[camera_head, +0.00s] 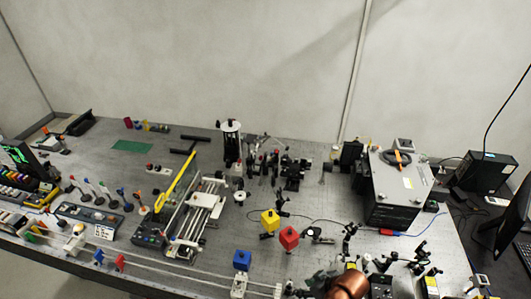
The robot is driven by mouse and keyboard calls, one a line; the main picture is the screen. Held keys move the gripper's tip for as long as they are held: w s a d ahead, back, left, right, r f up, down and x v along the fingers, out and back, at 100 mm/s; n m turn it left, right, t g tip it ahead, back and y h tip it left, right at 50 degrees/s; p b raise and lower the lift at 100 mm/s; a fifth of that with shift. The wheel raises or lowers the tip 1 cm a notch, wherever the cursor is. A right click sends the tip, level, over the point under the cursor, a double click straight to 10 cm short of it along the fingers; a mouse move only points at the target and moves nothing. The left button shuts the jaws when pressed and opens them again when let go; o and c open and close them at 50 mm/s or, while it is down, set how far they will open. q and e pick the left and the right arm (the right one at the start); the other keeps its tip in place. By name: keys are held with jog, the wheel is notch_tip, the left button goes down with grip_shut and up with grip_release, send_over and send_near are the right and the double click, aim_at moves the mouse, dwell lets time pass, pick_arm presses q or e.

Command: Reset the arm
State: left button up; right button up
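The bench (330,215) is a grey, perforated table full of optics and tools. My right gripper (321,281) shows small and dark at the bottom edge, right of centre, beside a copper-coloured rounded part. My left gripper is not in view.
A grey instrument box (400,185) stands at right. A rail stage (203,208) lies left of centre. Small optics (421,251) crowd the front right. Bare bench shows around the cubes.

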jog(key=s+d+f+m+h, duration=0.2)
jog(key=s+d+m+h, duration=0.15)
jog(key=s+d, duration=0.6)
jog(key=s+d+f+m+h, duration=0.2)
jog(key=s+d+f+m, duration=0.15)
jog(key=s+d, duration=0.6)
notch_tip(320, 180, down, 40)
jog(key=w+d+g+b, duration=0.1)
jog(key=g+b, duration=0.1)
jog(key=b, duration=1)
jog(key=s+f+b, duration=0.3)
jog(key=s+f, duration=0.3)
jog(key=f, duration=0.4)
jog(key=s+f+b, duration=0.4)
jog(key=s+f, duration=0.3)
jog(key=f, duration=0.3)
jog(key=s+f+g+y+b, duration=0.1)
jog(key=s+f+b, duration=0.3)
jog(key=s+f, duration=0.3)
notch_tip(320, 180, down, 3)
jog(key=shift+r+n, duration=0.1)
jog(key=shift+n, duration=0.3)
